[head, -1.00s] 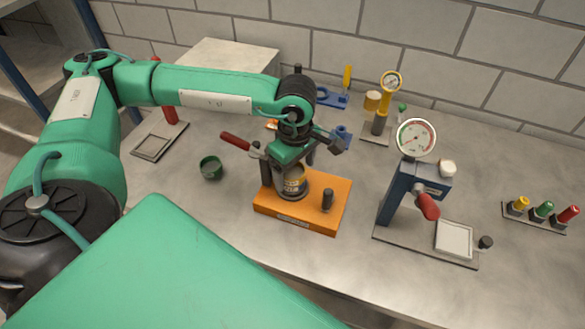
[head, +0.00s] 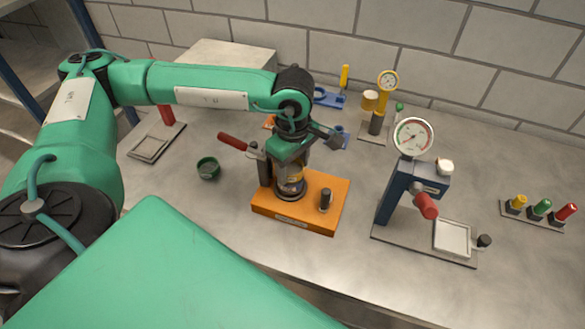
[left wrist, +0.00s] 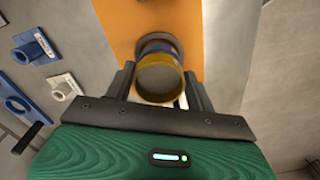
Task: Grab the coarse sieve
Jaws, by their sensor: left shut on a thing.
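A stack of round sieves (head: 290,185) stands on an orange base (head: 325,187). In the left wrist view a yellow-rimmed sieve (left wrist: 160,77), which I take to be the coarse sieve, is the nearest ring, with darker rings behind it. My left gripper (head: 289,171) reaches down over the stack from above. In the left wrist view its fingers (left wrist: 160,88) lie on both sides of the yellow ring, shut on it. The fingers partly hide the stack in the head view. The sieve still appears to sit on the stack. My right gripper is not in view.
A red-handled lever (head: 233,141) sticks out left of the orange base, near a green cup (head: 208,168). A blue press with a dial (head: 413,137) stands at right. Blue brackets and a yellow gauge stand (head: 387,84) are behind.

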